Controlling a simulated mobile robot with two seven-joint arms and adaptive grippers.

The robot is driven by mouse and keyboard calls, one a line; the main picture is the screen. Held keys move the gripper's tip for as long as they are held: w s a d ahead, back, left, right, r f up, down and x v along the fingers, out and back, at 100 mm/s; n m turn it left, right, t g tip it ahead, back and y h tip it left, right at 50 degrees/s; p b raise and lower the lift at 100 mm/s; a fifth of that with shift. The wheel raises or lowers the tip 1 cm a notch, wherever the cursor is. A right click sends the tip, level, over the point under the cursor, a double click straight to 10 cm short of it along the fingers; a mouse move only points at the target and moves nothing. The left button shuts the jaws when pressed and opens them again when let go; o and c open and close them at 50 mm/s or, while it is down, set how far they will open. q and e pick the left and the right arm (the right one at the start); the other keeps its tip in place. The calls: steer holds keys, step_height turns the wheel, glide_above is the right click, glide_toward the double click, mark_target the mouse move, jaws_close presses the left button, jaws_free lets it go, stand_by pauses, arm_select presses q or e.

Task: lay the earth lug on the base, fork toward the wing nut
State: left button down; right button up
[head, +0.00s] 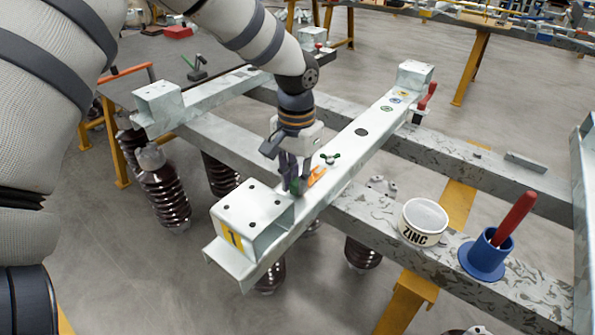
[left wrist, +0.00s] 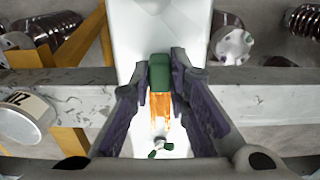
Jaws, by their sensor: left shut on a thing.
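My left gripper (head: 291,188) is low over the pale galvanized beam (head: 343,150), which serves as the base. It is shut on the earth lug, whose orange fork (head: 316,176) shows beside the fingers. In the left wrist view, the lug's green end (left wrist: 160,72) sits between the fingertips and its orange fork (left wrist: 160,108) points to the wing nut (left wrist: 158,151). I cannot tell whether the lug touches the beam. My right gripper is not in view.
A square box end with a yellow mark (head: 252,217) stands close by the gripper. On the front cross beam are a white ZINC pot (head: 423,221) and a blue holder (head: 484,256) with a red handle (head: 514,218). A red-handled clamp (head: 427,97) grips the beam's far end.

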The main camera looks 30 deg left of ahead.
arm_select(q)
steer(key=shift+f, duration=0.2)
stand_by(0.5)
steer(key=c, duration=1.4)
jaws_free()
steer(key=shift+c, duration=0.2)
step_height(320, 180, up, 12)
